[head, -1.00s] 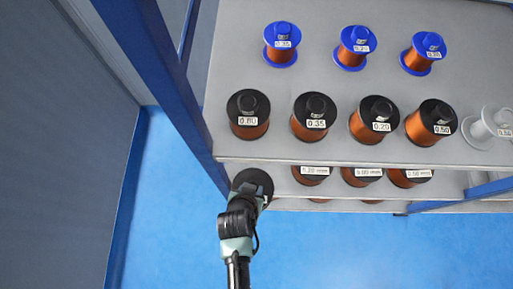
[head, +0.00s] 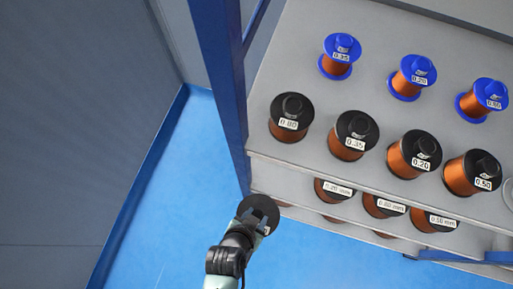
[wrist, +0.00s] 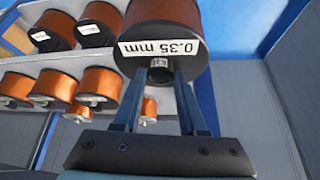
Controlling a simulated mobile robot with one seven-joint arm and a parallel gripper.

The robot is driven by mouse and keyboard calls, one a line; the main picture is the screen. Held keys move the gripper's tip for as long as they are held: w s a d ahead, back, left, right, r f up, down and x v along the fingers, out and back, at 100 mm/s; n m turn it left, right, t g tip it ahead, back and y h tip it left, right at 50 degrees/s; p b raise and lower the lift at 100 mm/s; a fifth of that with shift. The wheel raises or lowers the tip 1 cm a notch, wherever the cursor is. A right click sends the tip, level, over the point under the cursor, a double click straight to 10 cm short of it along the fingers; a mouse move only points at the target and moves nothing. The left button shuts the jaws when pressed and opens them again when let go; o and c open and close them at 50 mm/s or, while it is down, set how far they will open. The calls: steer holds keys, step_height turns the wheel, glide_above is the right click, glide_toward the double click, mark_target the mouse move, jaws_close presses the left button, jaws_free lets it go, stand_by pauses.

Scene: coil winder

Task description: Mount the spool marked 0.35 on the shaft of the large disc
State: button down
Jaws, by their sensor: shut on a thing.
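My gripper (wrist: 158,75) is shut on a knob at the end of a spool (wrist: 180,15) with a white label reading "0.35 mm" in the wrist view. The spool has a black flange and copper-coloured winding, partly cut off by the top edge. In the head view the held spool (head: 259,209) shows as a black disc at my arm's end, beside the front left of the shelf and above the blue floor. Another black spool marked 0.35 (head: 354,136) stands on the upper shelf. The large disc and its shaft are not in view.
The shelf rack (head: 300,165) holds several black and blue spools on top and more on the lower level. A blue rack post (head: 234,100) stands close to the held spool. A grey wall (head: 80,110) is at left, with open blue floor (head: 165,190) between.

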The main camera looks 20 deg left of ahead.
steer(key=shift+w+r, duration=0.2)
steer(key=shift+r, duration=0.1)
steer(key=shift+r+p, duration=0.7)
steer(key=shift+p, duration=0.2)
